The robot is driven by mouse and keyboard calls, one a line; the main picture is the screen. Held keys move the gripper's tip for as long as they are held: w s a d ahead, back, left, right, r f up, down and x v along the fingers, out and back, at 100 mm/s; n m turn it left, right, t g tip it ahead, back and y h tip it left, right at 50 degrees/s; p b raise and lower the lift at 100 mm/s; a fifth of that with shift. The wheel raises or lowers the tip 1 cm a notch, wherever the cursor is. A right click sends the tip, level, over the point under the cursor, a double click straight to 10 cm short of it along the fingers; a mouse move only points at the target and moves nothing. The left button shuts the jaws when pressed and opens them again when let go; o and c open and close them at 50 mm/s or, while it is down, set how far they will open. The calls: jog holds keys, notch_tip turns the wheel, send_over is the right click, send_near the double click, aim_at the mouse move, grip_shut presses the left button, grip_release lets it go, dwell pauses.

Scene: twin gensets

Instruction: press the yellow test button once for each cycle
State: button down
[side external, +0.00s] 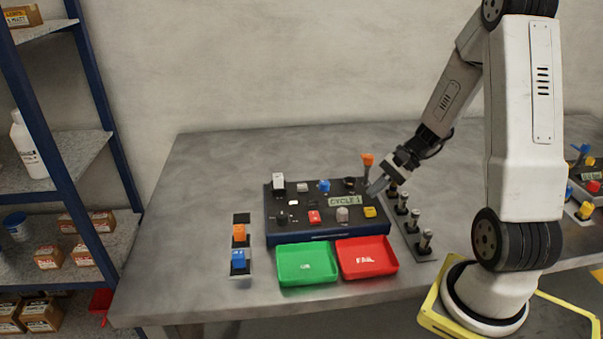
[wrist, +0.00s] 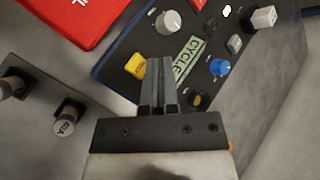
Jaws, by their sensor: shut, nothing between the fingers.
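The yellow test button (side external: 370,211) is a square button at the right front corner of the dark control panel (side external: 325,232). In the wrist view the yellow button (wrist: 136,66) lies just left of my fingertips. My gripper (side external: 374,190) is shut and empty, tilted down over the right side of the panel, behind the button in the side view. In the wrist view my gripper (wrist: 160,62) has its fingers together, pointing at the panel between the button and the green label. The label (side external: 345,201) reads "CYCLE" with what looks like a 1.
A green tray (side external: 290,277) and a red FAIL tray (side external: 352,272) lie before the panel. Several upright plugs (side external: 414,221) stand on a strip to its right. An orange-topped lever (side external: 367,160) rises behind.

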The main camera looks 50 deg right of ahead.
aim_at(373, 209)
jog(key=shift+r, duration=1.25)
jog(key=shift+r, duration=0.1)
dwell(1.6)
notch_tip(373, 209, up, 4)
jog(key=shift+f, duration=0.2)
jog(key=shift+f, duration=0.1)
dwell(0.5)
jog(key=shift+f, duration=4.75)
